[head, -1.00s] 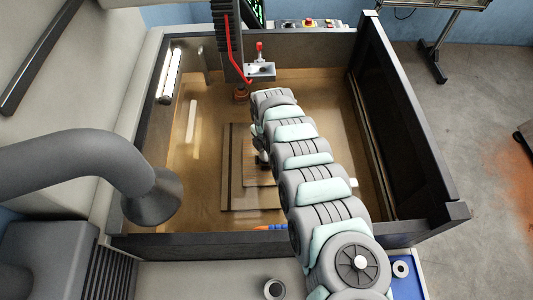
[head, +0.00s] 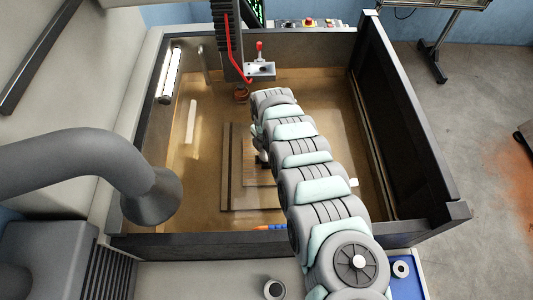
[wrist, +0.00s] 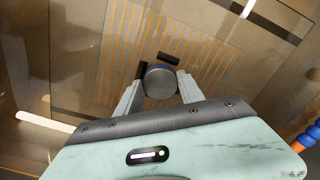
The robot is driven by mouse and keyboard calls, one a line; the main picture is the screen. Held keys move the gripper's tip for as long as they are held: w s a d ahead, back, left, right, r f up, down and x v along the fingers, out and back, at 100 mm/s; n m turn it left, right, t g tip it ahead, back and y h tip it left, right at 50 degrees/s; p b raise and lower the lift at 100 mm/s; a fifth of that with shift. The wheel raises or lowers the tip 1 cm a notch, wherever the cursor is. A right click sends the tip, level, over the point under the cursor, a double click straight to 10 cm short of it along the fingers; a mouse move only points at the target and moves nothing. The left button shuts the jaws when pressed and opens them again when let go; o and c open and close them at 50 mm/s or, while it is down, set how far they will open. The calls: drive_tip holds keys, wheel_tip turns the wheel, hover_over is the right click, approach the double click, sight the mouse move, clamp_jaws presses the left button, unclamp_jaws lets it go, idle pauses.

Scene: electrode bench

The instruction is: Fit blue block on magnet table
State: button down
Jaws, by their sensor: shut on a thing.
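The magnet table (wrist: 122,50), a flat plate with thin orange stripes, fills the upper middle of the wrist view. It also shows in the head view (head: 236,185) on the tank floor, partly hidden by my arm. My gripper (wrist: 160,88) is shut on a round, dark grey piece with a bluish rim (wrist: 161,82), which I take to be the blue block. The piece shows over the striped area, close to two small dark stops (wrist: 168,58). I cannot tell whether it touches the table. In the head view, my arm hides most of the gripper and the piece.
Dark tank walls (head: 405,130) enclose the work area. A machine head with a red hose (head: 231,50) hangs at the back. A grey duct (head: 152,195) reaches in from the left. An orange and blue nozzle (wrist: 303,138) is at the wrist view's right edge.

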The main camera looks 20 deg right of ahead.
drive_tip(key=shift+f+b, duration=0.45)
drive_tip(key=shift+f, duration=0.2)
drive_tip(key=c, duration=0.7)
unclamp_jaws()
drive_tip(key=shift+o, duration=0.4)
drive_tip(key=o, duration=0.5)
drive_tip(key=shift+o, duration=0.2)
drive_tip(key=shift+r, duration=0.1)
